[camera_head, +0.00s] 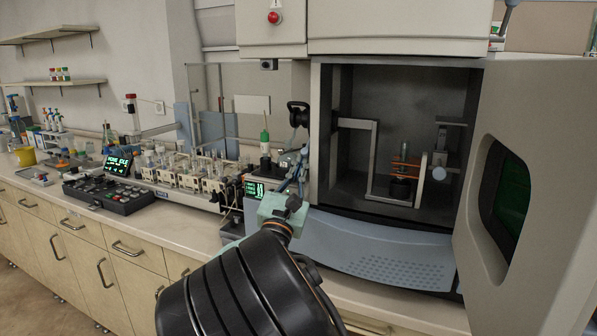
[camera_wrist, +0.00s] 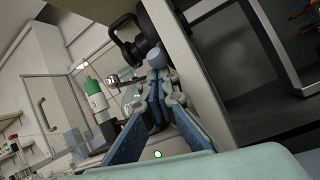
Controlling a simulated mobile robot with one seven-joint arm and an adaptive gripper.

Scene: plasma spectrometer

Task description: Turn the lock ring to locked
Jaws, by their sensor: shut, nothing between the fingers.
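A black round fitting with a collar (camera_head: 298,113) juts from the left side of the instrument chamber, and it looks like the lock ring. In the wrist view the black fitting (camera_wrist: 128,38) is just beyond and above my fingertips. A short grey-blue cylinder (camera_wrist: 157,54) sits between it and the fingertips; I cannot tell whether they touch it. My gripper (camera_head: 302,158) is shut and empty, below the fitting in the head view. In the wrist view my gripper (camera_wrist: 162,84) has its fingertips together. The ring's lock marks are not readable.
The open chamber (camera_head: 400,95) holds a torch with a copper coil (camera_head: 404,168). Its door (camera_head: 540,190) stands open at right.

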